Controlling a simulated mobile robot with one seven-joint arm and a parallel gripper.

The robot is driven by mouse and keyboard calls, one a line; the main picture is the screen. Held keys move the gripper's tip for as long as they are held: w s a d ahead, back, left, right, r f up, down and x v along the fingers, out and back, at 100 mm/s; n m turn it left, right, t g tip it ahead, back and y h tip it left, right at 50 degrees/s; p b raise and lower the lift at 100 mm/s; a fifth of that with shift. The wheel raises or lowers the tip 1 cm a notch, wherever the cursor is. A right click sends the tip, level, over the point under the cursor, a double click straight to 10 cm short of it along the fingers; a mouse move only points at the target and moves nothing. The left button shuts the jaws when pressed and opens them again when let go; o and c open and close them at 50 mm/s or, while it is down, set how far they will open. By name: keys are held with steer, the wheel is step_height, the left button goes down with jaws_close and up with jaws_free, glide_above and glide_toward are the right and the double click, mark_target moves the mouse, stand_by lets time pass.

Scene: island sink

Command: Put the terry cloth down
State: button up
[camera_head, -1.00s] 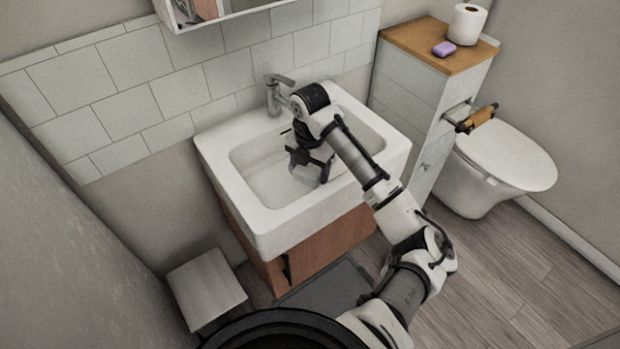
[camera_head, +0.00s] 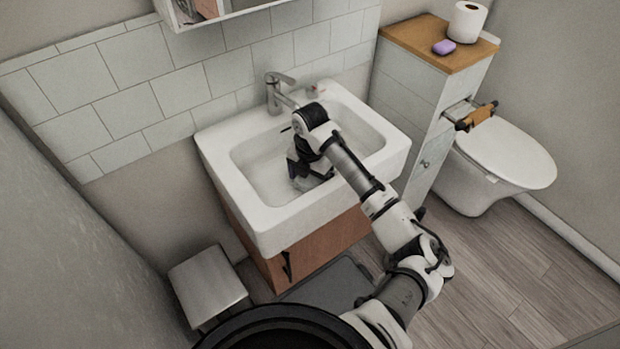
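My gripper (camera_head: 307,180) is inside the white sink (camera_head: 226,189), low over the middle of the basin and pointing down. Its wrist hides much of it, and the fingers are dark and small, so I cannot tell whether they are open or shut. I cannot make out a terry cloth in the gripper or in the basin. The part of the basin behind my gripper and forearm is hidden.
A faucet (camera_head: 275,95) stands at the sink's back edge. To the right are a cabinet (camera_head: 405,84) with a purple object (camera_head: 444,47) and a paper roll (camera_head: 467,22), then a toilet (camera_head: 500,155). A stool (camera_head: 208,284) stands at lower left.

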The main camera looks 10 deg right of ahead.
mark_target(310, 179)
steer(key=shift+r, duration=0.1)
step_height(310, 179, up, 12)
steer(key=b, duration=0.1)
stand_by(0.5)
stand_by(0.4)
